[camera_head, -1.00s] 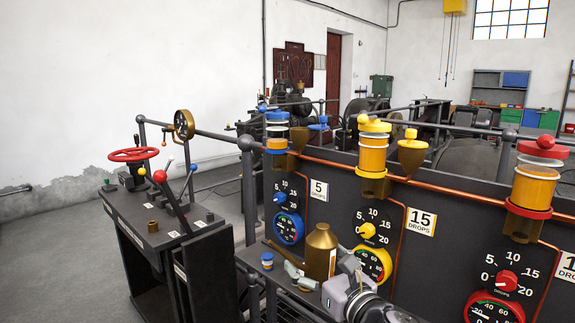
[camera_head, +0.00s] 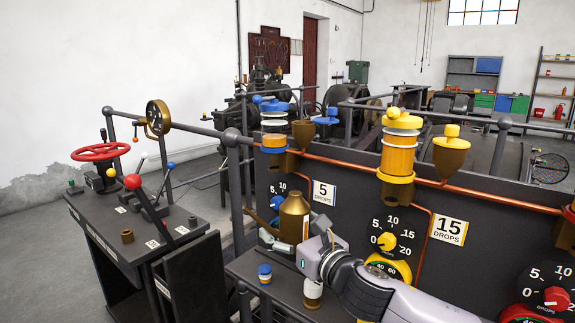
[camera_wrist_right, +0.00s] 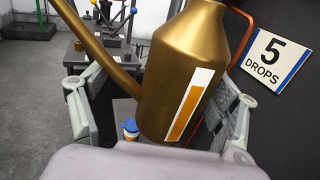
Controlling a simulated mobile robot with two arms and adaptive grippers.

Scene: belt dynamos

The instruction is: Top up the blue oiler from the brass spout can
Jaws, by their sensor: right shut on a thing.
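The blue oiler (camera_head: 274,142) is at the left end of the dark panel, with a blue cap, a clear glass and a low band of amber oil. A brass filler cup (camera_head: 303,134) is beside it, with no lid on top; a blue lid (camera_head: 326,117) shows to its right. My right gripper (camera_head: 284,242) is shut on the brass spout can (camera_head: 294,217), in front of the blue dial and below the oiler. The can is roughly upright, its spout toward the left. In the wrist view the can (camera_wrist_right: 182,75) is between both fingers, with an amber level strip facing me. My left gripper is out of view.
The yellow oiler (camera_head: 398,155) and its lidded cup (camera_head: 451,152) are to the right along a copper pipe (camera_head: 345,163). A lever stand (camera_head: 130,215) is at the left.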

